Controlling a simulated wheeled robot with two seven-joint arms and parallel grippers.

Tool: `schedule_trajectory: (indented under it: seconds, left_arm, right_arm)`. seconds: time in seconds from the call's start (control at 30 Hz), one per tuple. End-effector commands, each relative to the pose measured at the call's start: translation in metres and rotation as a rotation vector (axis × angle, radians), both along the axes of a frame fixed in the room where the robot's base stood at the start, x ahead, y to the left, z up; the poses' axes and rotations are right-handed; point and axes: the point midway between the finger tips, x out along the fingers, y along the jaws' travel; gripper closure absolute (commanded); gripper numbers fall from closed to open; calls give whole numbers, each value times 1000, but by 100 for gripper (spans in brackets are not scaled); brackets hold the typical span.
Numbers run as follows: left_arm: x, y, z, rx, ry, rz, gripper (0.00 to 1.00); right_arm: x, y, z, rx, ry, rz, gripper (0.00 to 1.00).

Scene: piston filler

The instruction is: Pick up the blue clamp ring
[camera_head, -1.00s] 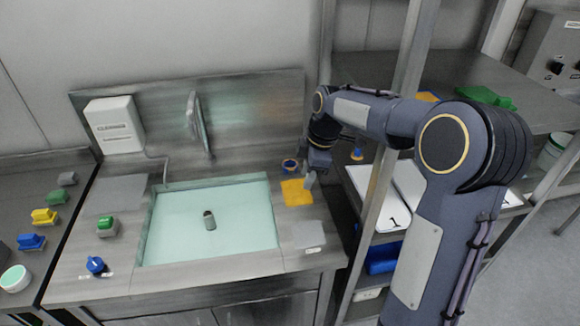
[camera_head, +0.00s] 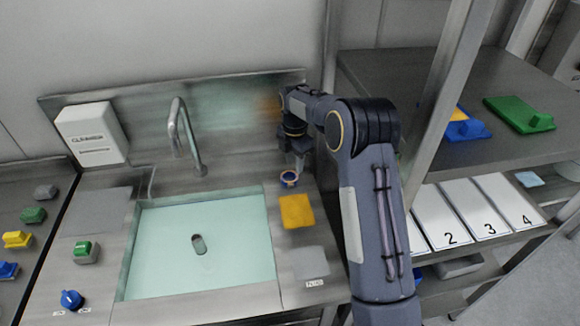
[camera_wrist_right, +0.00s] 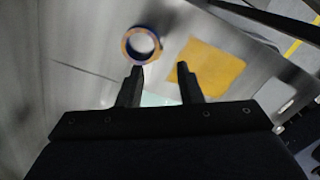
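The blue clamp ring (camera_head: 289,179) stands out on the steel counter right of the sink, behind the yellow cloth. It is blue with an orange-tan band. In the right wrist view the ring (camera_wrist_right: 141,44) lies just beyond the left fingertip, apart from the fingers as far as I can tell. My right gripper (camera_head: 297,168) is close above or beside the ring in the head view. In the wrist view the right gripper (camera_wrist_right: 158,72) has its two fingers spread with nothing between them. My left gripper is not in view.
The yellow cloth (camera_head: 296,210) lies in front of the ring, with a grey pad (camera_head: 309,262) nearer. The sink (camera_head: 200,245) holds a small dark-ended object. A faucet (camera_head: 184,135) rises behind it. A shelf post (camera_head: 452,90) and shelves stand at right.

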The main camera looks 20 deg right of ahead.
Motion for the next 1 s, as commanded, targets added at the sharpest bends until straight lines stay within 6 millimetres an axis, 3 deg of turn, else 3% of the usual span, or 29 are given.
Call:
schedule_trajectory:
  seconds: [0.37, 0.7, 0.93, 1.0]
  left_arm:
    - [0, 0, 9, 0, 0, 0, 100]
    - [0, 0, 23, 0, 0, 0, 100]
    - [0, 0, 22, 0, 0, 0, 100]
    - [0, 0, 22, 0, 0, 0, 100]
  right_arm:
    - [0, 0, -33, -2, 5, 4, 67]
    - [-1, -2, -77, -2, 4, 3, 67]
    - [-1, -2, -80, -1, 2, 3, 67]
    - [-1, -2, -79, -1, 2, 3, 74]
